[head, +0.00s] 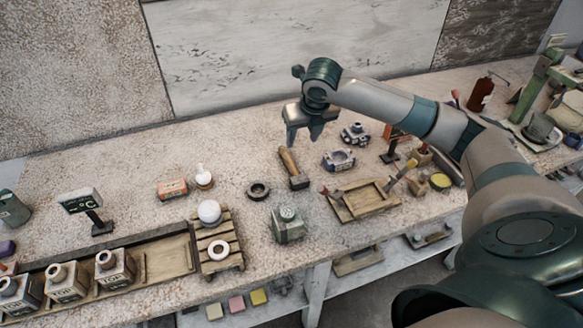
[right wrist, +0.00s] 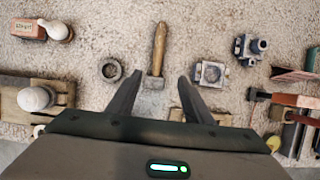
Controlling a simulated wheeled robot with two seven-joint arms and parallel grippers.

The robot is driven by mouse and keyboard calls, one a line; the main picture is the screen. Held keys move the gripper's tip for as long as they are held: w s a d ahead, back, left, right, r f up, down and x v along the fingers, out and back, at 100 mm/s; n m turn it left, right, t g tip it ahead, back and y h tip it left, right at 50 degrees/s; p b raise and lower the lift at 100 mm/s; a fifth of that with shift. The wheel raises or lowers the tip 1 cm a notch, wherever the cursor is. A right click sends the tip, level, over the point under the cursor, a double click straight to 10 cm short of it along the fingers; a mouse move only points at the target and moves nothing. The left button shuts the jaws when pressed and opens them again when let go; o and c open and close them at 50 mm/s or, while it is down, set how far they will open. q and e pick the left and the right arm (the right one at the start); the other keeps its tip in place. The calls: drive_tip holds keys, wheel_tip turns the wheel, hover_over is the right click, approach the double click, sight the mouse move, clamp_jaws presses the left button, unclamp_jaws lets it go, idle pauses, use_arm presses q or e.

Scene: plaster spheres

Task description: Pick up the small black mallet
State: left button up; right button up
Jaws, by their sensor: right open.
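The mallet (head: 289,163) lies on the speckled worktop near the middle of the head view. It has a brown wooden handle and a dark grey block head; its handle points toward the back wall. In the right wrist view the mallet (right wrist: 159,50) lies upright in the picture, with its head low between the fingers and partly hidden by my gripper. My right gripper (head: 303,139) is open and empty, pointing down above the worktop just behind and right of the mallet. It also shows in the right wrist view (right wrist: 160,80). My left gripper is out of view.
A dark ring (head: 258,190) lies left of the mallet, and a blue-grey square dish (head: 339,159) lies to its right. A green-grey block (head: 288,225) stands in front. A wooden tray (head: 345,211) lies front right.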

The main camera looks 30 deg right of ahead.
drive_tip(key=shift+f, duration=0.65)
drive_tip(key=p, duration=0.4)
hover_over(292, 163)
drive_tip(key=s, duration=0.3)
drive_tip(key=f, duration=1)
drive_tip(key=shift+w+a, duration=0.15)
drive_tip(key=shift+w, duration=0.1)
drive_tip(key=shift+f, duration=0.1)
drive_tip(key=shift+w+f+p, duration=0.25)
drive_tip(key=shift+f+p, duration=0.1)
drive_tip(key=shift+p, duration=0.1)
drive_tip(key=p+x, duration=0.1)
drive_tip(key=x, duration=0.2)
drive_tip(key=shift+w+a+f+p, duration=0.15)
drive_tip(key=shift+a+f+p, duration=0.05)
drive_tip(key=shift+p, duration=0.15)
drive_tip(key=shift+w+d+f, duration=0.1)
drive_tip(key=shift+f, duration=0.3)
